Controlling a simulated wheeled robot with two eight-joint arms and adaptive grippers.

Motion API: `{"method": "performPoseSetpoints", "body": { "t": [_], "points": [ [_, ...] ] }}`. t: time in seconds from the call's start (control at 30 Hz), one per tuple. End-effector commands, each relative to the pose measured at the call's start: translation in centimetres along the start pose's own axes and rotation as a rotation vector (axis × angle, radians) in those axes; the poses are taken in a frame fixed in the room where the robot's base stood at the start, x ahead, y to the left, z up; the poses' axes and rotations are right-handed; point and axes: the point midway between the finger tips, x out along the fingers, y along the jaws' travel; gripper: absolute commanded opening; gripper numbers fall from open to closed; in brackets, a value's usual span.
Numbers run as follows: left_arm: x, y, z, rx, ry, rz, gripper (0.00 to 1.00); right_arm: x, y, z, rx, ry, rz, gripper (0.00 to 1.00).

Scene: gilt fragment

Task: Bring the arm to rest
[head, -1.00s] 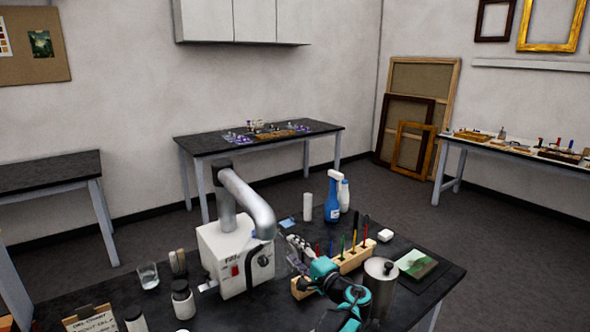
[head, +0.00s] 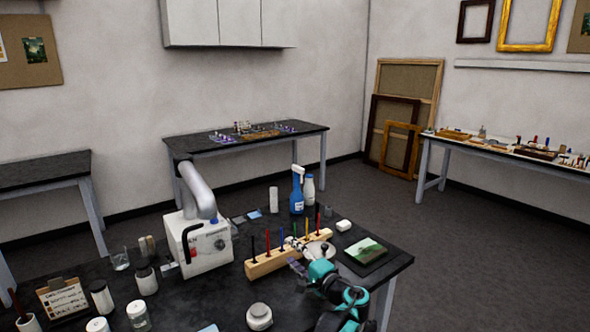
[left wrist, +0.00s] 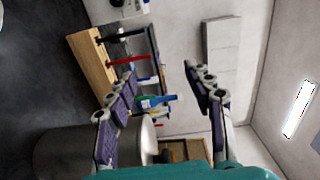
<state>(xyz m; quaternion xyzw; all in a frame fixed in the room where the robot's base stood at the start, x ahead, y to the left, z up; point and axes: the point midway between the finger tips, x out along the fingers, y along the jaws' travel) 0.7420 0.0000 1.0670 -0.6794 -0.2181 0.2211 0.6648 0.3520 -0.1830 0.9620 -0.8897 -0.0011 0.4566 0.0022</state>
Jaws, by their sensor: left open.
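My left arm, teal and black, comes in from the lower right of the head view. Its gripper (head: 295,257) is over the black worktable (head: 210,297), beside the right half of a wooden rack (head: 263,266) of coloured-handled tools. In the left wrist view the two jointed fingers of the left gripper (left wrist: 157,74) stand wide apart. Nothing is between their pads; a blue bottle (left wrist: 155,102) shows farther off through the gap. A metal canister (left wrist: 75,148) lies close to the lower finger in that view. My right gripper is not in view.
A white machine with a grey duct (head: 208,240) stands left of the rack. A blue spray bottle (head: 297,196) and a green picture block (head: 366,251) are behind and right.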

Motion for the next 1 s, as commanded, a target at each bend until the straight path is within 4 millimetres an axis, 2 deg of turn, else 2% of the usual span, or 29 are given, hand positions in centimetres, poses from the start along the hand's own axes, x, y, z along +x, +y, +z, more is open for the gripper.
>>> {"method": "performPoseSetpoints", "body": {
  "t": [0.37, 0.57, 0.67, 0.77, 0.87, 1.0],
  "points": [
    [1.3, -0.7, 5.2, -0.06, -0.034, 0.134, 0.52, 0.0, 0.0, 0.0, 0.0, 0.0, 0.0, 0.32],
    [1.5, -0.9, 10.1, -0.127, -0.066, 0.257, 0.52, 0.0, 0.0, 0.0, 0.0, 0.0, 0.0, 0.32],
    [1.2, -0.9, 13.3, -0.177, -0.086, 0.337, 0.52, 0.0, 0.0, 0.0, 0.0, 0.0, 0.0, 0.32],
    [0.1, -0.5, 17.7, -0.251, -0.114, 0.442, 0.52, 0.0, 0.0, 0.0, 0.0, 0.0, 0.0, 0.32],
    [-2.0, 0.3, 22.5, -0.351, -0.144, 0.563, 0.52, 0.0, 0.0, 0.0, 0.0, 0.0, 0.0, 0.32],
    [-6.1, 2.1, 28.4, -0.51, -0.183, 0.723, 0.52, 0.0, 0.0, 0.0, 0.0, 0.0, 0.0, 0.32]
  ]
}}
